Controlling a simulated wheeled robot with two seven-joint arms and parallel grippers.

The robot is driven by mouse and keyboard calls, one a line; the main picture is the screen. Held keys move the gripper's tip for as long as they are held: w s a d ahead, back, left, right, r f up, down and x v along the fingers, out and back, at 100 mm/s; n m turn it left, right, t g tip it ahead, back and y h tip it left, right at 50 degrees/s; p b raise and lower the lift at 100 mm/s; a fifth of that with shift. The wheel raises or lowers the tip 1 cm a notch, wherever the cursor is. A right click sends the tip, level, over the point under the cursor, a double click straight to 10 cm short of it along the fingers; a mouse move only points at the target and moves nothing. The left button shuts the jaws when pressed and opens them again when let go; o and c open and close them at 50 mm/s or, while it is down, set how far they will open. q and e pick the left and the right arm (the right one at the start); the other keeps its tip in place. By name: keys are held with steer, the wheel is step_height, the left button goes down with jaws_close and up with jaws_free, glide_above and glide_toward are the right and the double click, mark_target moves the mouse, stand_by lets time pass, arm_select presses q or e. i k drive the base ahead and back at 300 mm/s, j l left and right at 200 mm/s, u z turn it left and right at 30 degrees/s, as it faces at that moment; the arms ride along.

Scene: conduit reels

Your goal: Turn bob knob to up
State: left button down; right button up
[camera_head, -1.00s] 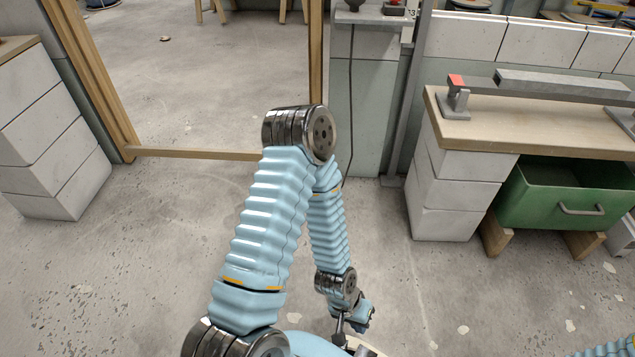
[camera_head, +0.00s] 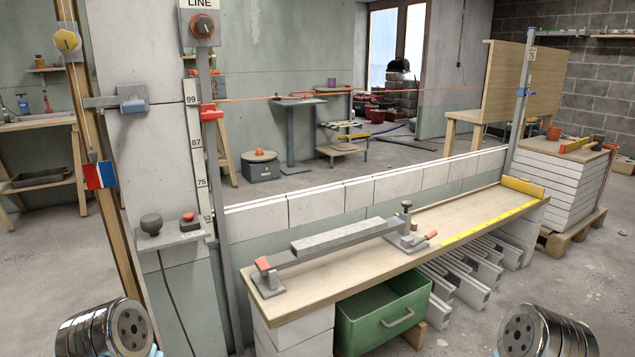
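A yellow knob (camera_head: 66,41) sits on a wooden post at the upper left, with no readable label. A dark rounded knob (camera_head: 151,223) stands on a small grey shelf beside a red button (camera_head: 188,217). I cannot tell which of these is the bob knob. Neither of my grippers is in view; only metallic joints of my arms show at the bottom left and bottom right corners.
A wooden bench (camera_head: 455,230) on white blocks holds a grey bar (camera_head: 345,237) and a yellow strip. A green drawer (camera_head: 385,318) is below it. A low white block wall (camera_head: 375,187) runs behind. A thin orange line crosses the room. Floor shows at the lower right.

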mark_target(66, 41)
steer(key=u, duration=1.95)
